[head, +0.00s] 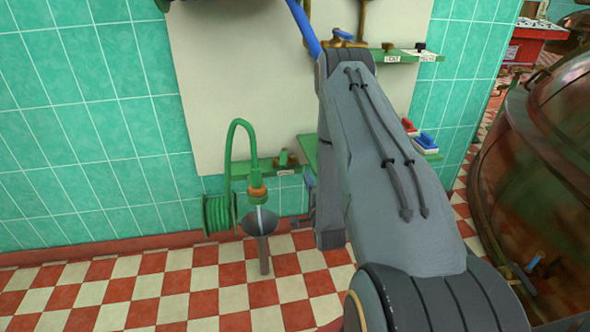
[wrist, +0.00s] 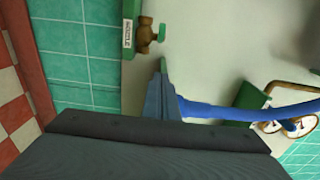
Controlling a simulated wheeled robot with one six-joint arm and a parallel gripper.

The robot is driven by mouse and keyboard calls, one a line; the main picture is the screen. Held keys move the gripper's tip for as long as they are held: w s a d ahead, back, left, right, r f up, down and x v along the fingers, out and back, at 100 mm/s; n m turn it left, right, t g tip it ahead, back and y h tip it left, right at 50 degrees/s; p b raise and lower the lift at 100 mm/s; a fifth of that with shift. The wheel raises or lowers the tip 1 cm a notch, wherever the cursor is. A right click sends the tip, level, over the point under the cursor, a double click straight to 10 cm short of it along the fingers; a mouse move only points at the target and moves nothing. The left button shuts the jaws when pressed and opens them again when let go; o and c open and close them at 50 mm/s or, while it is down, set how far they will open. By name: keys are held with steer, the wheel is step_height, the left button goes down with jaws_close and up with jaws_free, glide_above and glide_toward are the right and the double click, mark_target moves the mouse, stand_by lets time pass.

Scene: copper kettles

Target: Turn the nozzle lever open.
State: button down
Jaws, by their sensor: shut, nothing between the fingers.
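The nozzle lever (wrist: 161,32) is a small green handle on a brass valve (wrist: 145,34), beside a white NOZZLE label, in the upper part of the wrist view. In the head view the valve (head: 284,158) sits on a green ledge left of my arm. My gripper (wrist: 163,66) is shut and empty, its tip pointing at the lever with a small gap in the picture. I cannot tell whether they touch in depth. My arm hides much of the ledge in the head view. The green nozzle hose (head: 237,130) bends down to a brass nozzle (head: 257,192).
A grey funnel (head: 262,225) stands under the nozzle, with a pale streak between them. A hose reel (head: 219,214) hangs at the left. A blue hose (wrist: 230,112) crosses the wrist view. A large copper kettle (head: 540,180) stands at the right.

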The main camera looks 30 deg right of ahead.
mark_target(284, 165)
steer(key=w+b, duration=0.1)
steer(key=w, duration=1)
steer(key=shift+w+a, duration=0.15)
steer(key=shift+a, duration=0.2)
steer(key=shift+a, duration=0.15)
steer(key=shift+w+a, duration=0.2)
steer(key=shift+a, duration=0.35)
steer(key=shift+w+a, duration=0.2)
steer(key=shift+a, duration=0.35)
steer(key=w+a, duration=0.4)
steer(key=shift+a, duration=0.25)
